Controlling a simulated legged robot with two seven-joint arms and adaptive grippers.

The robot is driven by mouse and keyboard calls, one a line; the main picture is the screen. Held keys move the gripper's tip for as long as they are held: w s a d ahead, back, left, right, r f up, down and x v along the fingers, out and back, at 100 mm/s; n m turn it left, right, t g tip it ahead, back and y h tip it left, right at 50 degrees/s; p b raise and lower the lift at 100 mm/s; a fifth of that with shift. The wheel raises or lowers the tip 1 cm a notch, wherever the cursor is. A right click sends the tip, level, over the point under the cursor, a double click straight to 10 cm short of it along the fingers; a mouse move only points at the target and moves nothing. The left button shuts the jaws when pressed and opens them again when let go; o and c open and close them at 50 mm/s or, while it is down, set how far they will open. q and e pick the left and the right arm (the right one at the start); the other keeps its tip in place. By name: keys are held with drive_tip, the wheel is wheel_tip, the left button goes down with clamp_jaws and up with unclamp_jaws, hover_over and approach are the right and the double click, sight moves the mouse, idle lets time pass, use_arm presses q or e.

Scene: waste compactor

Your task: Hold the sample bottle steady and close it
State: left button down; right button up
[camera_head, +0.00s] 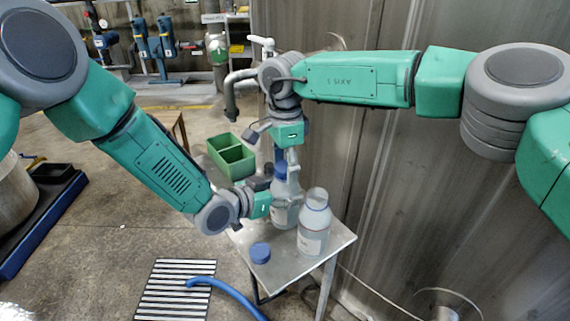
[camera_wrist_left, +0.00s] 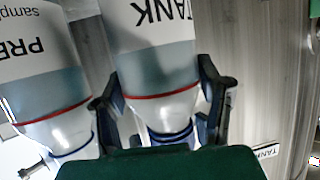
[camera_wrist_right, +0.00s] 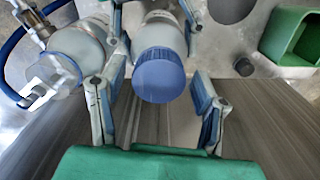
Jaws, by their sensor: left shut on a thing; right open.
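A white bottle labelled TANK (camera_wrist_left: 155,60) stands upright on a small metal table (camera_head: 283,270) with a blue cap (camera_wrist_right: 160,75) on its neck. My left gripper (camera_head: 285,203) is shut around this bottle below the cap. My right gripper (camera_head: 287,163) points down over the cap. Its open fingers are on either side of the cap, with gaps, in the right wrist view (camera_wrist_right: 160,100). A second bottle (camera_head: 314,225), with a label partly reading "sample", stands uncapped to the right. A loose blue cap (camera_head: 260,252) lies near the table's front left edge. How tightly the first cap sits is unclear.
A green divided crate (camera_head: 238,169) stands behind the table, to the left. A pipe with a valve (camera_head: 240,78) is at the back, close to my right arm. A metal wall (camera_head: 380,170) is on the right.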

drive_tip(key=c, duration=1.2)
drive_tip(key=m, duration=0.3)
drive_tip(key=shift+m, duration=0.4)
drive_tip(key=m, duration=1.1)
drive_tip(key=shift+a, duration=0.1)
drive_tip(key=o, duration=1.3)
drive_tip(key=shift+r, duration=2.25)
drive_tip(key=shift+c, duration=0.5)
